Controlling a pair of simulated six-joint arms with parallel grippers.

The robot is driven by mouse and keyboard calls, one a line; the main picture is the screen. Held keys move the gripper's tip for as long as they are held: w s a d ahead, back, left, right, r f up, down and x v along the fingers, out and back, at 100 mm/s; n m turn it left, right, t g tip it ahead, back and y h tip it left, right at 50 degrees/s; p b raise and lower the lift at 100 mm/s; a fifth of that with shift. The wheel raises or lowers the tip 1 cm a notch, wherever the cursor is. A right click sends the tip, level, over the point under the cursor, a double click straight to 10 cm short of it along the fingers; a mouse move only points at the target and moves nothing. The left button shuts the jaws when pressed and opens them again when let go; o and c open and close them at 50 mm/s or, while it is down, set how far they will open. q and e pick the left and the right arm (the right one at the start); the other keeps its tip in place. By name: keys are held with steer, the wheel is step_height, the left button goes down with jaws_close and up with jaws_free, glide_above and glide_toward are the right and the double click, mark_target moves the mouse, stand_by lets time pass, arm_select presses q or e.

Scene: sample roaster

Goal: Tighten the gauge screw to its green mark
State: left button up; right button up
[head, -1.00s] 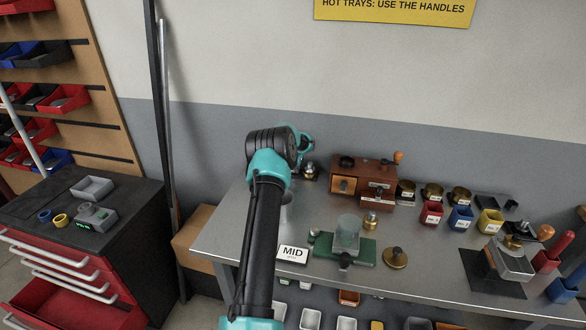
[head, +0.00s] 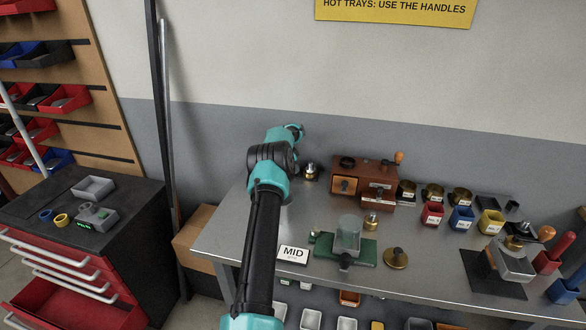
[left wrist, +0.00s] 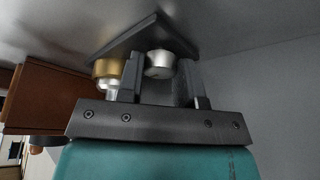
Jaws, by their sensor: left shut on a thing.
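In the left wrist view a round silver knob (left wrist: 158,63), which looks like the gauge screw, shows between the fingers of my left gripper (left wrist: 163,76). The gripper is shut on it. Beside the left finger is a brass round part (left wrist: 107,72) above a pale stem. Both are near a dark flat plate (left wrist: 145,36). In the head view a small brass-and-silver fitting (head: 310,169) on a dark base stands at the back left of the bench; my arm hides the gripper there. I cannot make out a green mark. My right gripper is out of view.
A wooden drawer box (head: 363,180) stands just right of the fitting. A green-based device (head: 345,248) and a MID card (head: 293,254) are nearer the front. Red (head: 432,214), blue (head: 461,218) and yellow (head: 490,222) cups stand to the right. The wall rises close behind.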

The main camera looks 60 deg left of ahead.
arm_select(q)
steer(key=shift+m, duration=0.5)
steer(key=o, duration=0.9)
steer(key=v, duration=1.7)
steer(key=shift+w+a+r, duration=0.1)
steer(key=shift+a+r, duration=0.15)
steer(key=shift+a, duration=0.05)
steer(key=shift+f, duration=0.15)
steer(key=x, duration=1.5)
steer(key=shift+d+f, duration=0.15)
steer(key=shift+d, duration=0.1)
